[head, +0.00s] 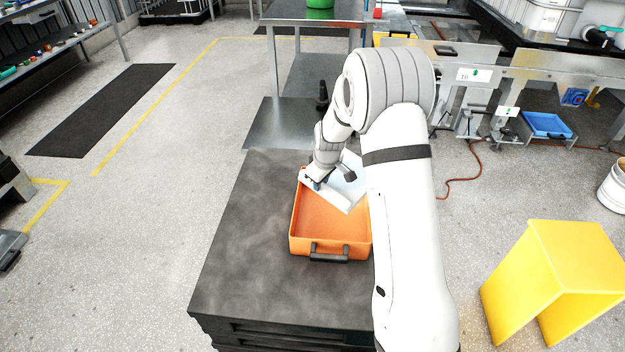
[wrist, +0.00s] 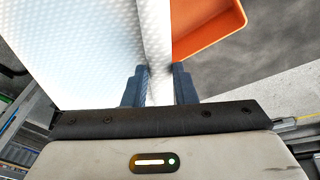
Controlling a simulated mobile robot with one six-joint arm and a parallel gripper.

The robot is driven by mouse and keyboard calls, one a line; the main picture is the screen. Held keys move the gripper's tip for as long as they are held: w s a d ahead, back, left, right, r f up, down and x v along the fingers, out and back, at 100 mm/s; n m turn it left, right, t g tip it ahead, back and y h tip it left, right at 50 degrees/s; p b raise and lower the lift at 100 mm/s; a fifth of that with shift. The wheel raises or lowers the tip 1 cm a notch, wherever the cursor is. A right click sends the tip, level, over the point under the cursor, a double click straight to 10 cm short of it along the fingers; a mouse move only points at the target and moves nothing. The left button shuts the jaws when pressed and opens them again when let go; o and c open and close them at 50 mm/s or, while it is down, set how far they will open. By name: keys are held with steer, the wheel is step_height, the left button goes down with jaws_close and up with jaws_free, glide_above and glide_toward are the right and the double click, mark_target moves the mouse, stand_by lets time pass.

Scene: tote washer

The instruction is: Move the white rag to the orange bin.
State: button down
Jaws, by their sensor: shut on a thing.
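The white rag (head: 347,192) hangs from my gripper (head: 318,182) over the far part of the orange bin (head: 318,222). In the wrist view my gripper (wrist: 160,88) is shut on the rag (wrist: 95,50), whose textured sheet spreads to the left with a fold between the fingers. A corner of the orange bin (wrist: 212,20) shows at the upper right of the wrist view. The bin is shallow, with a dark handle on its near side, and its visible floor is bare. My arm hides its right side. I cannot tell whether the rag touches the bin.
The bin stands on a dark worktop (head: 255,270), clear on its left and front. A steel table (head: 310,15) stands behind. A yellow stand (head: 560,270) is on the floor at right, and a blue tray (head: 547,125) lies farther back.

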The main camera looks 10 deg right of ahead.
steer(key=shift+w+a+f+g, duration=0.1)
steer(key=shift+w+a+g, duration=0.25)
steer(key=shift+a+g, duration=0.2)
steer(key=shift+w+a+g, duration=0.3)
steer(key=shift+a+g, duration=0.15)
steer(key=shift+g, duration=0.2)
step_height(320, 180, down, 7)
steer(key=b, duration=0.4)
steer(key=shift+b, duration=0.3)
steer(key=shift+f+b, duration=0.3)
steer(key=shift+f, duration=0.1)
steer(key=shift+f, duration=0.1)
stand_by(0.4)
steer(key=shift+f+b, duration=0.5)
steer(key=shift+f, duration=0.1)
steer(key=shift+f, duration=0.1)
